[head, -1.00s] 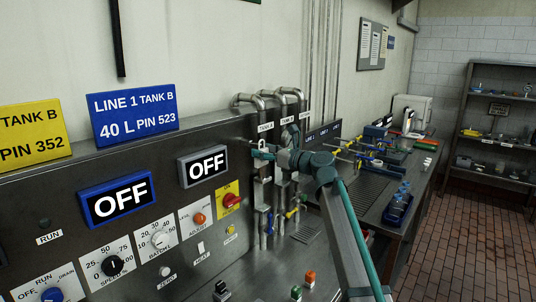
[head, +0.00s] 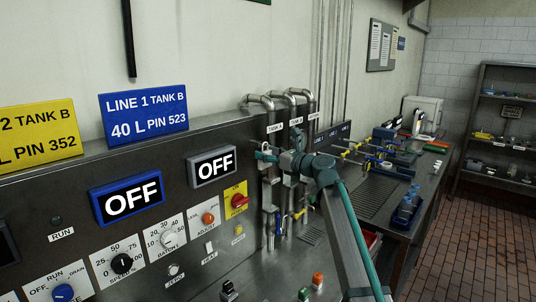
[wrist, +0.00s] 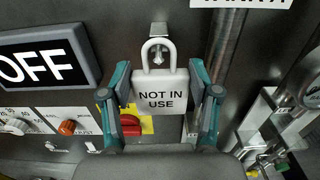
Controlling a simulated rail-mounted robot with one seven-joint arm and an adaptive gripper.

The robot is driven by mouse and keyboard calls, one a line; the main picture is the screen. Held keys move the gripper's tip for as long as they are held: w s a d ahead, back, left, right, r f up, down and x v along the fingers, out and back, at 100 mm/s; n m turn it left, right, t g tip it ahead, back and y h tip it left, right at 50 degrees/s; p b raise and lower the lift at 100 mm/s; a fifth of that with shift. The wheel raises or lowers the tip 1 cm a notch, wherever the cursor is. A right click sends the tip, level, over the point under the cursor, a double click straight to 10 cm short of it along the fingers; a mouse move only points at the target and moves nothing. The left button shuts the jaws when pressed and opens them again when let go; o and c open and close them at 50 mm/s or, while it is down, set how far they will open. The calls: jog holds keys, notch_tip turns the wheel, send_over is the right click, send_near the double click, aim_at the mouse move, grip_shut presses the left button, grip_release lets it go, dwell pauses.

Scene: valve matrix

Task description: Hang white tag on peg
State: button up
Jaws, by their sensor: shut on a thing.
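The white tag (wrist: 161,91) reads "NOT IN USE" and has a padlock shape with a loop at its top. It is upright in the wrist view. My gripper (wrist: 161,85) is shut on it, with one teal finger at each side. A small metal peg (wrist: 159,29) sticks out of the panel just above the loop. I cannot tell whether the loop is around the peg or in front of it. In the head view my gripper (head: 266,153) is beside the pipes, and the tag is too small to make out clearly.
An OFF display (wrist: 45,65) is left of the tag. A red switch (wrist: 130,124) on a yellow plate is behind and below the gripper. A vertical pipe (wrist: 225,50) runs close on the right, with a gauge (wrist: 312,85) beyond. The workbench (head: 385,190) extends to the right.

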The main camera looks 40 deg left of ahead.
jog(key=o, duration=1)
jog(key=shift+d, duration=0.15)
